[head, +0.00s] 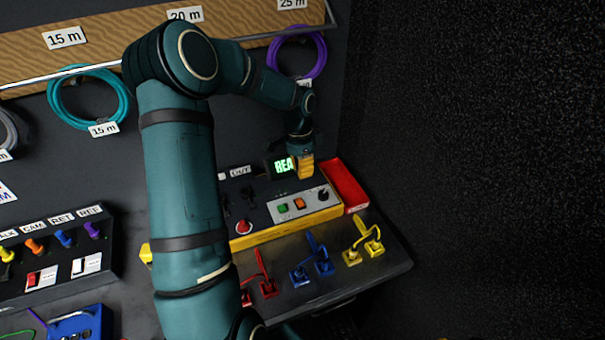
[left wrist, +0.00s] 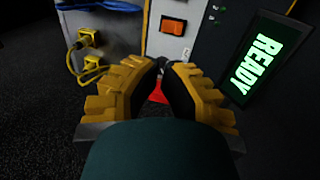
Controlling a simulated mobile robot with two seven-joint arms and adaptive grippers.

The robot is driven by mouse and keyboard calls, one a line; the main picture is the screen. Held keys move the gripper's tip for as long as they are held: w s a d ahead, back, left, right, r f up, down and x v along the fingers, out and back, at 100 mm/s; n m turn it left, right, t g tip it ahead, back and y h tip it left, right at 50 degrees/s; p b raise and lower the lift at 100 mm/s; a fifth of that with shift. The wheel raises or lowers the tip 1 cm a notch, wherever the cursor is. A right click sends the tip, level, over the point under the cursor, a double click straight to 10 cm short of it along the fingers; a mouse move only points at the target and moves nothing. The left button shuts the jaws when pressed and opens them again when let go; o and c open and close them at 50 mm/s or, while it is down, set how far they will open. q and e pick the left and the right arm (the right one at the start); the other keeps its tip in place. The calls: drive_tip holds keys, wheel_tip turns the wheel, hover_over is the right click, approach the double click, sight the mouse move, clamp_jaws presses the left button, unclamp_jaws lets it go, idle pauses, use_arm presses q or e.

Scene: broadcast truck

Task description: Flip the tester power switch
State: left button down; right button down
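The tester (head: 292,230) is a yellow-edged box with a dark top. Its grey panel (head: 298,210) carries a green button (head: 283,208), an orange switch (head: 299,203) and a black knob or lever (head: 323,195). The orange switch also shows in the left wrist view (left wrist: 173,27). A display (head: 283,165) reads READY in green in the wrist view (left wrist: 265,57). My left gripper (head: 305,172) is above the tester's back right part. In the wrist view its yellow fingers (left wrist: 166,68) have a narrow gap, with something dark near the tips. My right gripper is out of view.
A red tray (head: 345,187) adjoins the tester's right end. Red, blue and yellow connectors (head: 362,242) with cables lie in front. A switch panel (head: 60,262) is at left. Coiled cables (head: 297,55) hang on the back wall. A dark wall (head: 480,170) closes the right.

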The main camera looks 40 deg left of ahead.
sight(305, 209)
use_arm(q)
drive_tip(key=f, duration=0.3)
drive_tip(key=d+f, duration=0.1)
drive_tip(key=f, duration=0.3)
drive_tip(key=f+b, duration=0.1)
drive_tip(key=f, duration=0.3)
drive_tip(key=shift+s+d+f, duration=0.2)
drive_tip(key=shift+s+d, duration=0.15)
drive_tip(key=shift+s, duration=0.05)
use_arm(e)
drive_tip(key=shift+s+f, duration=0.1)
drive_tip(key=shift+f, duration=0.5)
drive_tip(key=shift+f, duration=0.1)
